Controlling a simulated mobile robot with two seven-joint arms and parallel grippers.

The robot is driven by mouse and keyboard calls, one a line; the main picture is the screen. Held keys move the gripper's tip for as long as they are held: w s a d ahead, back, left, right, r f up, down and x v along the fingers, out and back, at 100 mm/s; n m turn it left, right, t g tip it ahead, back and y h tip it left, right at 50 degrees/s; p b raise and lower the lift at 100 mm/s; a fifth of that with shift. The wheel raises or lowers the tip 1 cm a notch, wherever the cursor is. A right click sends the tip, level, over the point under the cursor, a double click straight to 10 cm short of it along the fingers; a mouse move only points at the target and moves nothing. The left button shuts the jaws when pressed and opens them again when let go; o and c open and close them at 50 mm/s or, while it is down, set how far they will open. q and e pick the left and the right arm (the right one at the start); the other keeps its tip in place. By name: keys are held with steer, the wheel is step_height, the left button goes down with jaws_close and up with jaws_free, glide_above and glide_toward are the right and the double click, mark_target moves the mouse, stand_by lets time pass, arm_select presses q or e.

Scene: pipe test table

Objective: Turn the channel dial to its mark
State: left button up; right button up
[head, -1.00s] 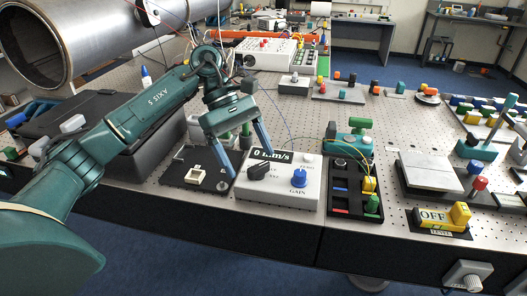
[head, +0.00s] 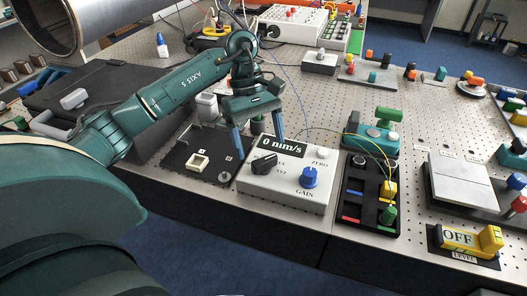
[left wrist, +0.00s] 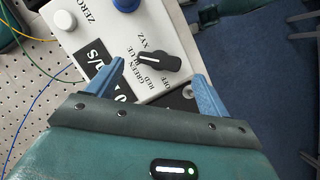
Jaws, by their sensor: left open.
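The channel dial (head: 264,163) is a black pointer knob on the white meter box (head: 285,200), whose display (head: 282,146) reads 0 mm/s. In the left wrist view the dial (left wrist: 160,62) has a white line on it, with the labels RED, GREEN, BLUE and XYZ around its left side; the line points toward the labels, near BLUE. My left gripper (head: 258,148) is open, its blue fingers apart above the box's left end. In the left wrist view the fingers (left wrist: 163,82) are on either side of the dial's near side, and I cannot tell whether they touch it. My right gripper is not in view.
A blue GAIN knob (head: 309,177) and a white ZERO button (head: 322,153) are on the same box. A black plate (head: 180,160) lies to its left, and a black tray (head: 352,205) with yellow and green parts to its right.

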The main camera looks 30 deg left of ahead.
mark_target(264, 159)
arm_select(q)
steer(key=shift+p+x, duration=0.3)
steer(key=shift+x, duration=1.75)
steer(key=shift+c, duration=0.2)
steer(key=c, duration=1)
